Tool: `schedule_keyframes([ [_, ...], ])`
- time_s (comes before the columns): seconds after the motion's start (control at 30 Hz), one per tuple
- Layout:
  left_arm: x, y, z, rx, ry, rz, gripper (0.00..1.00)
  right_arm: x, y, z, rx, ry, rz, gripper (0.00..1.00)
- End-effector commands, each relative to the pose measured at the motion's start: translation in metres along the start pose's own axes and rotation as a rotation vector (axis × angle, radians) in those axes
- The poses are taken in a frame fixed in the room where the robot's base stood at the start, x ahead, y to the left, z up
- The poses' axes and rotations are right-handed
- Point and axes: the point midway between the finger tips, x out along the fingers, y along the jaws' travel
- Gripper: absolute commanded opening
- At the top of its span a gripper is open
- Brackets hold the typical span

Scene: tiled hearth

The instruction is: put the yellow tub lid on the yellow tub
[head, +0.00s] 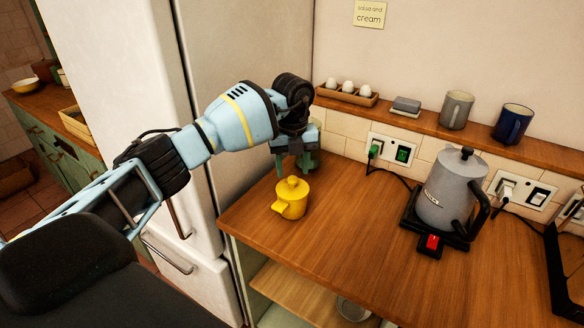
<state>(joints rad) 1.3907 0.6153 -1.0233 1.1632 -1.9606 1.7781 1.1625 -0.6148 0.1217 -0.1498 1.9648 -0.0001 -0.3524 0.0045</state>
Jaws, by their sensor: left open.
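The yellow tub (290,208) stands upright on the wooden counter, near its left edge beside the fridge. The yellow tub lid (292,187), with a round knob, lies on top of the tub. Whether it is fully seated is too small to tell. My left gripper (296,168) is open and empty, with its fingers pointing down. In the picture it is just above and behind the lid, and it appears apart from it. My right gripper is not in view.
A grey kettle (450,192) stands on a black base at the right of the wooden counter (345,230). A shelf behind holds an egg tray (347,96), a butter dish (406,105), a grey mug (456,110) and a blue mug (513,123). The counter's middle is clear.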

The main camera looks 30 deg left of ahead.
Motion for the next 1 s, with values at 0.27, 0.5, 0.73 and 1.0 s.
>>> schedule_keyframes([
  [0.27, -0.008, 0.000, 0.000, 0.000, -0.001, -0.001, 0.49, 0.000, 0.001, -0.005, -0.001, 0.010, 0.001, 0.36],
  [0.5, -0.009, 0.000, 0.000, 0.000, 0.000, 0.000, 0.49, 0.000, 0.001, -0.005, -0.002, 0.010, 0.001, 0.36],
  [0.73, -0.009, 0.000, 0.000, 0.000, 0.000, 0.000, 0.49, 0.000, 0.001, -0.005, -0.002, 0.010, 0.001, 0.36],
  [1.0, -0.044, -0.001, 0.001, -0.001, -0.002, -0.002, 0.49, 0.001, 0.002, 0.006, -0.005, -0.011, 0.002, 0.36],
])
